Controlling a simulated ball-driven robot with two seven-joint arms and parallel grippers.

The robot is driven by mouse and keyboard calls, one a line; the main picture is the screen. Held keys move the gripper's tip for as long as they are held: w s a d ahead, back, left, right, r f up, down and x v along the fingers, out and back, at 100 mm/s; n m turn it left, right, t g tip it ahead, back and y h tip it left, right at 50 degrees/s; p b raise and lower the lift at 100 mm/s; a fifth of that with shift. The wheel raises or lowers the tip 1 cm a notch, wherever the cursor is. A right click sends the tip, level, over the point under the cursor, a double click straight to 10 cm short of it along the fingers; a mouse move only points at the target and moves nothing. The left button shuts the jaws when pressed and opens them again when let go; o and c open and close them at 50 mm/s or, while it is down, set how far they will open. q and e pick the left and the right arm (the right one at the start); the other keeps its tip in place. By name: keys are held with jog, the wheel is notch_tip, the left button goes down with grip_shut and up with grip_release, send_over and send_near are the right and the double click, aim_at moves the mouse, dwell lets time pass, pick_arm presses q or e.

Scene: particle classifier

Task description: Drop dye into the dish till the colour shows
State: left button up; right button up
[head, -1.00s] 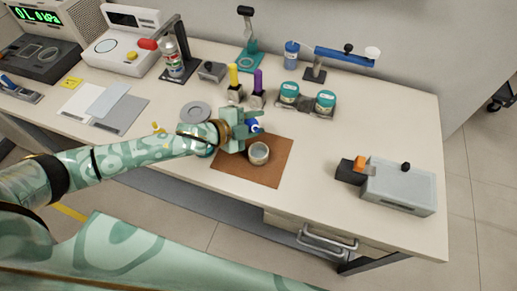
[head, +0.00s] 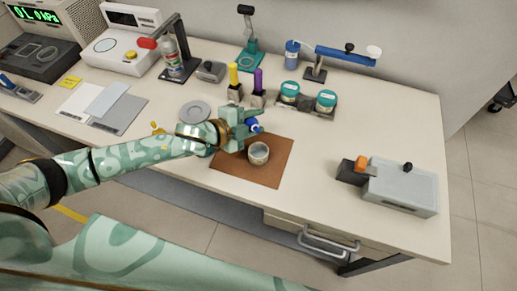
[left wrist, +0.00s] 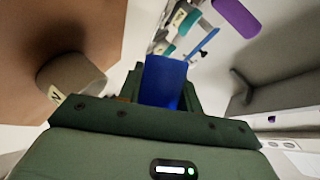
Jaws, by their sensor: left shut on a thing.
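A small pale round dish (head: 259,154) stands upright on the brown mat (head: 228,173). Its inside looks greyish, and I cannot make out a clear colour in it. My left gripper (head: 248,125) is shut on a blue dropper bottle (head: 255,126), held above the mat just behind the dish and apart from it. In the left wrist view the blue bottle (left wrist: 165,80) sits between the jaws, and the dish (left wrist: 72,76) shows to the left with a dark mark on a pale label. The bottle's tip is hidden there. My right gripper is not in view.
Yellow-capped (head: 234,88) and purple-capped (head: 258,90) bottles stand behind the gripper, beside two teal-lidded jars (head: 308,100). A grey round plate (head: 194,112) lies to the left. A grey box device (head: 400,187) stands at the right. The tabletop between mat and box is clear.

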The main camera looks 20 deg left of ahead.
pick_arm(q)
jog(key=shift+a+b, duration=0.1)
jog(key=shift+b, duration=0.3)
dwell(0.4)
jog(key=shift+w+f+m+t+b, duration=0.25)
jog(key=shift+m+t+b, duration=0.35)
jog(key=shift+b, duration=1)
dwell(0.9)
jog(key=shift+a+r+m+t+y, duration=0.1)
jog(key=shift+r+m+t+y, duration=0.2)
jog(key=shift+r+m, duration=0.3)
dwell(1.9)
jog(key=shift+f+m, duration=0.15)
jog(key=shift+m, duration=0.15)
dwell(0.3)
